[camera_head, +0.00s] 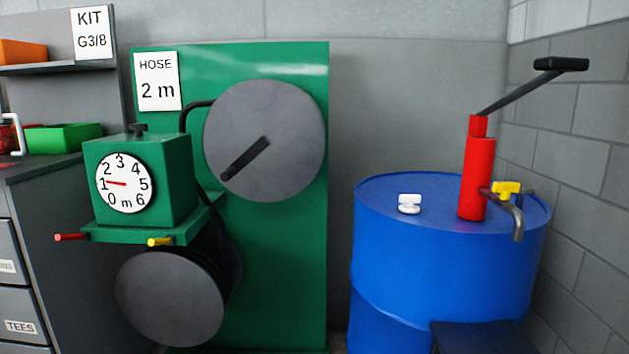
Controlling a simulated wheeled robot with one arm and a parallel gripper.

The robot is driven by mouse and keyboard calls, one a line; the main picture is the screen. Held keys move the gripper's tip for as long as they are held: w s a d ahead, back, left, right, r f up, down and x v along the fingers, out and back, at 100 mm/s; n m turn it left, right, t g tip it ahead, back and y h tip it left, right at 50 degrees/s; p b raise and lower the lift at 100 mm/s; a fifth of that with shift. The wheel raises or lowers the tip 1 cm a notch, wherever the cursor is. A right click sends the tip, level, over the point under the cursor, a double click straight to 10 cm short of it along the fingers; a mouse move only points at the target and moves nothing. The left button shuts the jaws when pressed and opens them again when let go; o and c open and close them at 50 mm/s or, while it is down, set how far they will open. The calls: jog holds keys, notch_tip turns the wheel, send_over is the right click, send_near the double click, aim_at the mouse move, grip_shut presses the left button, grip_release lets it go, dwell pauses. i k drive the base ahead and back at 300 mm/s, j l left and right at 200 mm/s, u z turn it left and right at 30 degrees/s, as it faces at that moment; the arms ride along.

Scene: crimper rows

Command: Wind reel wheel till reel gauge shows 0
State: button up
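The reel gauge (137,188) is a white round dial, marked 0 to 6 m, on a green box (178,178). Its red needle points left, at about 1. A large grey disc with a black crank handle (246,158), which looks like the reel wheel (290,125), is on the green panel to the right of the gauge. The handle slants from the disc's middle to its lower left. A second grey disc (170,300) is below the gauge, with dark hose behind it. My gripper is not in view.
A sign (157,81) reads HOSE 2 m. Red (71,237) and yellow (160,241) levers stick out below the gauge. A blue drum (440,275) with a red pump (478,175) stands right. A grey cabinet (75,260) is left. A dark blue block (485,338) is at the bottom.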

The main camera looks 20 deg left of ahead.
aim_at(265, 140)
jog(key=i+l+u, duration=0.1)
jog(key=l+u, duration=0.2)
jog(key=u, duration=0.15)
jog(key=i+l+u, duration=0.1)
jog(key=l+u, duration=1)
jog(key=u, duration=0.15)
